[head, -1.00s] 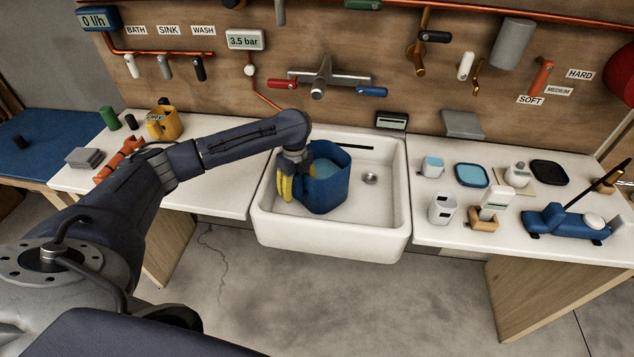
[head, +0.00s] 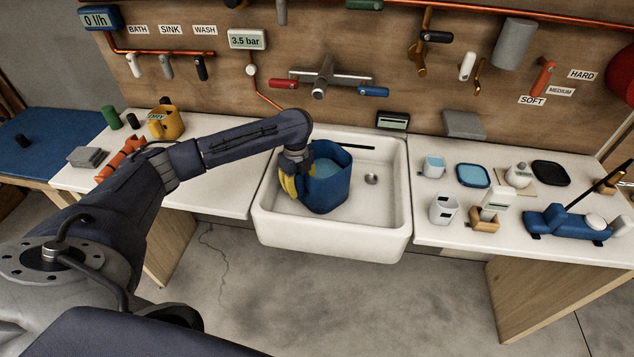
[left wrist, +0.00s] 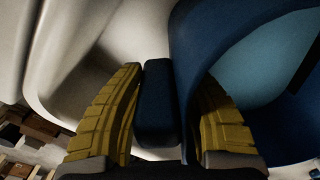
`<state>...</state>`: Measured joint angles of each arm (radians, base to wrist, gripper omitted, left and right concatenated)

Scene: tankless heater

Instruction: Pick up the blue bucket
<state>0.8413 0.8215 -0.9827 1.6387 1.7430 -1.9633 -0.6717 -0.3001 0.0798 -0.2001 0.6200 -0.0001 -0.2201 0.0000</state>
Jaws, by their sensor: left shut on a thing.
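The blue bucket (head: 330,188) stands upright in the left part of the white sink, with light blue water visible inside. My left gripper (head: 290,183) is at the bucket's left side, its yellow fingers pointing down. In the left wrist view the yellow fingers (left wrist: 165,115) are on either side of the bucket's dark blue handle (left wrist: 155,105), shut on it. The bucket's wall (left wrist: 215,40) fills the right of that view. The bucket's underside is hidden. My right gripper is not in view.
The white sink (head: 385,225) surrounds the bucket, with a drain (head: 371,180) to its right. A faucet (head: 322,78) is on the wall behind. The right counter holds cups, dishes and a blue tool (head: 570,222). A yellow mug (head: 166,122) stands on the left counter.

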